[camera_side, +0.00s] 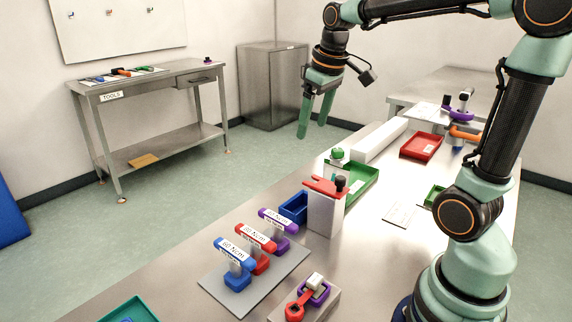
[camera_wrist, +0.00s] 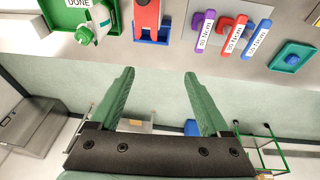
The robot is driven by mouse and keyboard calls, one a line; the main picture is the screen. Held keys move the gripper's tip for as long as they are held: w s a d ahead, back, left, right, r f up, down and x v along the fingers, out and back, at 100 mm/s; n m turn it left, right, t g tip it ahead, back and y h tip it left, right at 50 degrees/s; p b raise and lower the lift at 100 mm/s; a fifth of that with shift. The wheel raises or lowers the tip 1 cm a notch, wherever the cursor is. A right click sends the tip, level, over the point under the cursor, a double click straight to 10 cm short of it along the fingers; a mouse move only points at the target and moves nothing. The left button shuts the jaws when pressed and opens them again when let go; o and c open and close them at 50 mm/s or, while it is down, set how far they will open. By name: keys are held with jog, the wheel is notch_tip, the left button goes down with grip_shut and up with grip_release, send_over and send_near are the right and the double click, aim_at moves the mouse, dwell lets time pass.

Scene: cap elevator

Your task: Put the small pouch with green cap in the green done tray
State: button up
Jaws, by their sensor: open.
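The small pouch with a green cap (camera_side: 337,154) is at the far-left corner of the green done tray (camera_side: 362,186). In the wrist view the pouch's white body (camera_wrist: 101,20) lies tilted across the tray's corner, with its green cap (camera_wrist: 84,34) toward the tray's outer edge. The DONE label is on the tray (camera_wrist: 60,18), which is cut off at the top. I cannot tell whether the pouch rests fully on the tray floor. My gripper (camera_side: 313,129) is open and empty, raised above and beyond the tray's far-left side. Its two green fingers (camera_wrist: 160,73) are spread apart.
A white block with a red top piece (camera_side: 325,210) stands before the done tray, beside a blue bin (camera_side: 293,208). Several labelled torque tools stand on a grey plate (camera_side: 226,283). A long white box (camera_side: 379,141) and red tray (camera_side: 420,146) lie behind. Open floor is left of the bench.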

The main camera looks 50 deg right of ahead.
jog(key=s+a+f+t, duration=0.2)
jog(key=s+a+f, duration=0.1)
jog(key=s+a, duration=0.5)
jog(key=shift+a+f+t+y, duration=0.3)
jog(key=shift+a+f+y, duration=0.1)
jog(key=shift+a, duration=0.7)
